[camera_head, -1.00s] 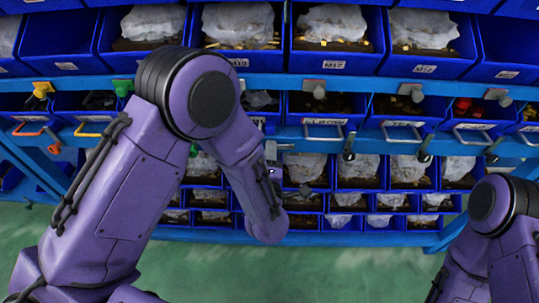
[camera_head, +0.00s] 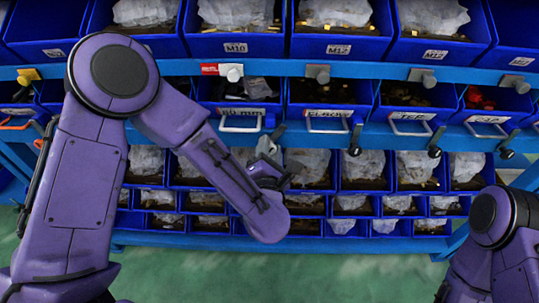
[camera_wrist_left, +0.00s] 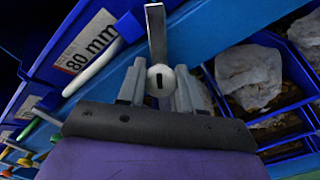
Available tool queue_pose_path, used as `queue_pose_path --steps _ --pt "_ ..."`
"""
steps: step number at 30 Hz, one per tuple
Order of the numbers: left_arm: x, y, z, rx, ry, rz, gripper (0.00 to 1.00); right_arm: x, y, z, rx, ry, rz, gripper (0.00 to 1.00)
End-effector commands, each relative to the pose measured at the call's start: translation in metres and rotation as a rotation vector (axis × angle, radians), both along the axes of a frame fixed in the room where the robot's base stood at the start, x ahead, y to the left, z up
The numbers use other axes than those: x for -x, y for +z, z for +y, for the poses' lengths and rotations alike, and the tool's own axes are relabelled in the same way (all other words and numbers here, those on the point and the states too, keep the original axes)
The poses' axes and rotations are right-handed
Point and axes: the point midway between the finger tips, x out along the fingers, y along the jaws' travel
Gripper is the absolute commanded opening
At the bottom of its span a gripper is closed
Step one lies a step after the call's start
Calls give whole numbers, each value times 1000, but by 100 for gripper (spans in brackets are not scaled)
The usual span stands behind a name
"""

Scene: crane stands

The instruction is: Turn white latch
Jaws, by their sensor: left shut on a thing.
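The white latch has a round white knob (camera_wrist_left: 161,78) with a dark slot, on a flat grey metal bar (camera_wrist_left: 156,32), seen in the left wrist view. The knob sits between the two grey fingers of my left gripper (camera_wrist_left: 160,90), which is shut on it. In the head view my left gripper (camera_head: 268,152) is just below the blue rail, right of and below the white handle (camera_head: 240,122) of the 80 mm drawer. The latch is too small and covered to make out there. My right arm shows at the right edge, its gripper out of view.
Blue bins (camera_head: 340,20) with bagged parts fill the rack above, and smaller bins (camera_head: 305,165) fill it below. Other drawers with handles (camera_head: 330,122) and dark-knobbed latches (camera_head: 355,138) line the rail to the right. Green floor (camera_head: 330,262) is clear in front.

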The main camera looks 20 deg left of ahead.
Motion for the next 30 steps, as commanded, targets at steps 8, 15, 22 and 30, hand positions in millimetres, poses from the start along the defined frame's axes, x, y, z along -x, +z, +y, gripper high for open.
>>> queue_pose_path --steps 8,15,22,30 --pt "0 -4 0 231 1 -67 4 0 -28 0 0 0 0 0" --pt "0 -2 0 376 1 -109 4 0 -42 0 0 0 0 0" --pt "0 -1 0 451 0 -131 4 0 -49 0 0 0 0 0" --pt "0 0 0 477 0 -139 4 0 -50 0 0 0 0 0"
